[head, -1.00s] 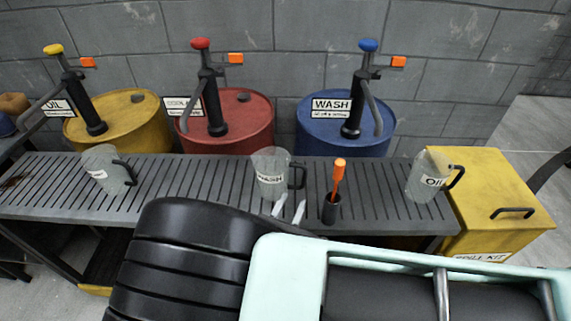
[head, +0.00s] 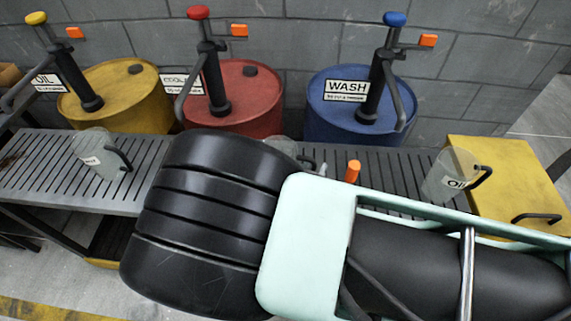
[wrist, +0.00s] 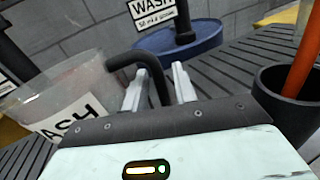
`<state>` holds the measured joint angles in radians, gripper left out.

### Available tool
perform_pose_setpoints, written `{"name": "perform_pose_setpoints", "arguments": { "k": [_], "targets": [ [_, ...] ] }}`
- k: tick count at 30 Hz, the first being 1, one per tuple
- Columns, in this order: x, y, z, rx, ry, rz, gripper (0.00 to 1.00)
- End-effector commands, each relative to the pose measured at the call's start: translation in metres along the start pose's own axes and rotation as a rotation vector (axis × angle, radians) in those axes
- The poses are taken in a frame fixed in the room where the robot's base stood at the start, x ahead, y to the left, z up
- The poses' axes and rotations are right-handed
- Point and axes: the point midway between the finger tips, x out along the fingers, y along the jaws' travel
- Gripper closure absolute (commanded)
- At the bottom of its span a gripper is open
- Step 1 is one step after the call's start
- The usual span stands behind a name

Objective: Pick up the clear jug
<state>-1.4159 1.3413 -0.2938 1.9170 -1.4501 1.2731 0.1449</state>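A clear jug with a partly hidden label ending "ASH" (wrist: 62,88) stands at the left of the wrist view, its black handle toward my gripper. In the head view my arm hides most of this jug (head: 284,146). My gripper (wrist: 158,84) has its two pale fingers apart, one on each side of the handle's upright part. The fingers look close to the handle; I cannot tell whether they touch it. Two other see-through jugs stand on the slatted bench: one at the left (head: 98,155) and one labelled OIL (head: 450,172) at the right.
A black cup (wrist: 290,98) with an orange-handled tool (wrist: 304,50) stands close right of my gripper. The slatted bench (head: 40,170) runs below yellow, red and blue drums (head: 340,110) with pumps. A yellow box (head: 510,170) stands at the right end.

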Motion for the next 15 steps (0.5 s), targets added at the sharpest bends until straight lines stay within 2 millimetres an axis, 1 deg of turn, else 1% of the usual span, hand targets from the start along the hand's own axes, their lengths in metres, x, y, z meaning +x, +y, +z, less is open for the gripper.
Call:
{"name": "perform_pose_setpoints", "arguments": {
  "k": [1,2,3,15],
  "targets": [
    [0.0002,-0.0001,0.0,0.0,0.0,0.0,0.87],
    [0.0002,0.0,0.0,0.0,0.0,0.0,0.96],
    [0.0002,-0.0001,0.0,0.0,0.0,-0.001,1.0],
    [0.0004,0.0001,0.0018,0.001,-0.001,-0.001,1.0]
  ]
}}
